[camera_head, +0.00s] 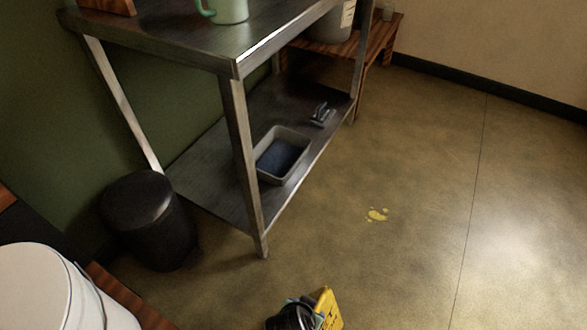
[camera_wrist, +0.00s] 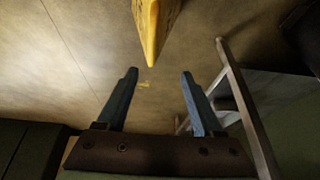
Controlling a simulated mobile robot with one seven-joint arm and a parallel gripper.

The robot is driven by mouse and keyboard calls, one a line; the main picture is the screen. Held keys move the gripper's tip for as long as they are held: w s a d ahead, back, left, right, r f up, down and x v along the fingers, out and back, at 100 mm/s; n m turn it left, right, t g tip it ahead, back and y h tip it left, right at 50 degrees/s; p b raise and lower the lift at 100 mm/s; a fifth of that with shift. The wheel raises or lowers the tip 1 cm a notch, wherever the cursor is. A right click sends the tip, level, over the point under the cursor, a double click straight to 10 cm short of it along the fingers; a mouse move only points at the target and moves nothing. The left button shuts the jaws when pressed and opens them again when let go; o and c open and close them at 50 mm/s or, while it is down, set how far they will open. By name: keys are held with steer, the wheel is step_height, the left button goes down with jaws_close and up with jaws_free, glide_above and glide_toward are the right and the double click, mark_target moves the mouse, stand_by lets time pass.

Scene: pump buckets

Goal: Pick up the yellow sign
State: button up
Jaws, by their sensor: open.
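The yellow sign (camera_head: 328,309) shows at the bottom edge of the head view, partly cut off, with dark markings on its face. My gripper (camera_head: 308,311) is right beside it on the left, partly overlapping it in the picture. In the wrist view the yellow sign (camera_wrist: 152,30) comes down from the top edge, seen along a narrow end. My gripper (camera_wrist: 159,73) is open there, with two blue fingers spread apart. The sign's tip is between the line of the two fingers, just beyond the fingertips. Nothing is between the fingers.
A metal shelf table (camera_head: 235,66) stands at upper left, with a grey tray (camera_head: 281,155) on its lower shelf. A black bin (camera_head: 150,220) and a white bucket (camera_head: 50,290) are at left. The right floor is clear.

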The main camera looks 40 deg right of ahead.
steer(key=shift+g, duration=0.3)
steer(key=b+x, duration=0.1)
steer(key=x, duration=0.1)
steer(key=b+x, duration=0.1)
steer(key=x, duration=0.2)
steer(key=s+a+b+x, duration=0.1)
steer(key=b+x, duration=0.1)
steer(key=x, duration=0.1)
steer(key=shift+f, duration=0.35)
steer(key=shift+s+b+x, duration=0.1)
steer(key=shift+b+x, duration=0.85)
steer(key=shift+x, duration=0.5)
steer(key=shift+s+b+x, duration=0.15)
steer(key=shift+b+x, duration=0.75)
steer(key=shift+x, duration=0.6)
steer(key=shift+r, duration=0.1)
jaws_close()
